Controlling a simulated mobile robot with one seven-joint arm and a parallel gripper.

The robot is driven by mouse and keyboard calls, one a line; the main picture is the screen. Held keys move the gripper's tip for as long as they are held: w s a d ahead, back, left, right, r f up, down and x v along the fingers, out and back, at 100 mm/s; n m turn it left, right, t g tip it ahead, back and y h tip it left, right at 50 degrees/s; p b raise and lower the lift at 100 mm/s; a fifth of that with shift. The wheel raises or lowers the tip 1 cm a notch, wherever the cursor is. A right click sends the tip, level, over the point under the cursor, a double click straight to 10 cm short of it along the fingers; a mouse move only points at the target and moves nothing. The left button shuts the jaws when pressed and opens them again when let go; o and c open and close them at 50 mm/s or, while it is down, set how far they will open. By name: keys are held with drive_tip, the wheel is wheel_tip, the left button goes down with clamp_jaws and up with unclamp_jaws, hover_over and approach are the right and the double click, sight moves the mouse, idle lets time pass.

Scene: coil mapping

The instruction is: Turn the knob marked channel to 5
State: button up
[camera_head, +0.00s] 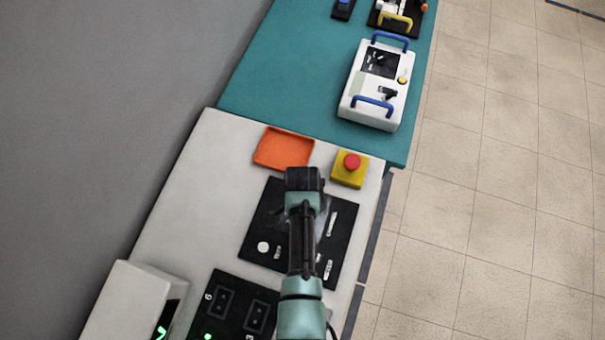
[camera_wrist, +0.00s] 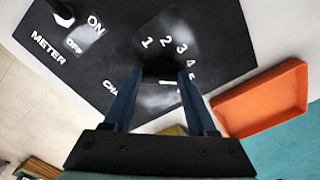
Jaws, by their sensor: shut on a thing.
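A black panel (camera_wrist: 105,75) fills the upper part of the wrist view, and it also shows in the head view (camera_head: 258,230). It carries a dial with numbers from 1 to 5 and a partly covered label beginning "CHA". My gripper (camera_wrist: 160,73) has its two blue fingers on either side of the dark channel knob (camera_wrist: 160,68), shut on it. A short white mark lies between the fingers, just below the knob's dark top. The 5 is partly covered by the right finger. I cannot clearly tell which number the knob points at. In the head view, my arm hides the knob.
A second knob (camera_wrist: 62,14), marked meter with ON and OFF, is on the same panel. An orange tray (camera_head: 283,148) and a yellow box with a red button (camera_head: 349,168) stand beyond the panel. A white device (camera_head: 376,90) sits on the teal table (camera_head: 290,60).

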drive_tip(key=shift+w+m, duration=0.1)
drive_tip(key=shift+m, duration=0.4)
drive_tip(key=o, duration=1.4)
drive_tip(key=shift+c, duration=0.2)
drive_tip(key=shift+r, duration=0.1)
wheel_tip(320, 180, up, 13)
drive_tip(key=b, duration=0.1)
